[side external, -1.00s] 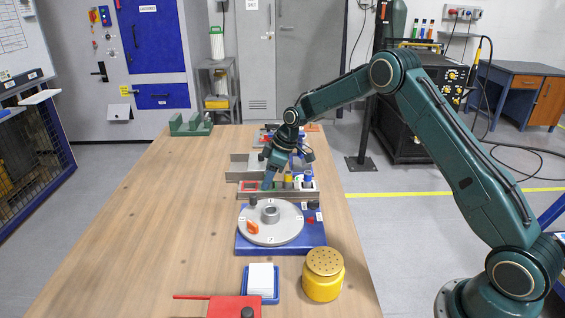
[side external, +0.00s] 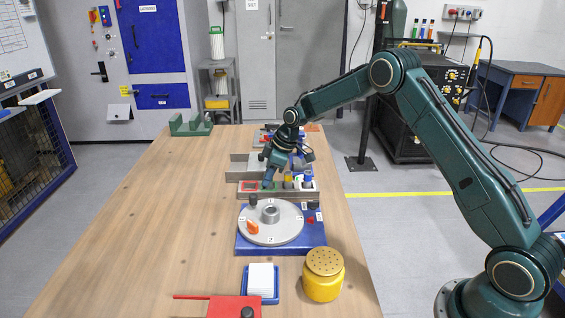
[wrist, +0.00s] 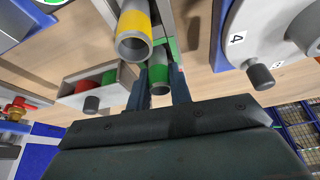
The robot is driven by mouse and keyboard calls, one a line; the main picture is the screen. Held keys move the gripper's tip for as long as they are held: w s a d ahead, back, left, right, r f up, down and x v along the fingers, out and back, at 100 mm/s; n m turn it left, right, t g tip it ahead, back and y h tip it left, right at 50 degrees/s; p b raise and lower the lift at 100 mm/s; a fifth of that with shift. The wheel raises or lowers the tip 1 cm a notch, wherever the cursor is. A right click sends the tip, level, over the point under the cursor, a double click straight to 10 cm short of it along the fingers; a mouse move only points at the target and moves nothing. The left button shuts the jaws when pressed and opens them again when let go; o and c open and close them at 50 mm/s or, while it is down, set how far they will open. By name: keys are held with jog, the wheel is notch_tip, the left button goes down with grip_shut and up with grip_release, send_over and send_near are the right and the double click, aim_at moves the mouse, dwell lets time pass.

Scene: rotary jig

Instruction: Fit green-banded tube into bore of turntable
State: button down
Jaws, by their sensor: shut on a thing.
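The green-banded tube (wrist: 158,76) is grey with an open end and a green band, and stands between my gripper's two fingers in the wrist view. My gripper (wrist: 160,84) is shut on it; in the side view my gripper (side external: 268,181) is low at the tube rack (side external: 305,195). Whether the tube's lower end is still seated in the rack is hidden. The turntable (side external: 286,231) is a pale grey disc on a blue base, nearer the side camera than the rack. Its bore (side external: 270,212) is in a raised grey collar at the centre. The turntable also shows in the wrist view (wrist: 262,22).
A yellow-banded tube (wrist: 134,30) stands close beside the held tube. The disc carries an orange piece (side external: 252,227) and a dark knob (side external: 253,202). A yellow pot (side external: 323,276) and a blue tray (side external: 276,297) stand in front.

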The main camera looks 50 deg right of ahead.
jog(key=shift+r, duration=0.2)
notch_tip(320, 180, up, 20)
jog(key=shift+f, duration=0.2)
dwell(0.3)
jog(key=shift+a, duration=0.1)
dwell(0.5)
jog(key=s+a+r+m+h, duration=0.1)
jog(key=s+a+r+m, duration=0.2)
jog(key=s+a, duration=0.7)
jog(key=shift+s+a+r+t, duration=0.25)
jog(key=shift+s+r+t, duration=0.15)
jog(key=shift+s, duration=0.6)
jog(key=shift+f, duration=0.1)
notch_tip(320, 180, down, 16)
jog(key=shift+r, duration=0.2)
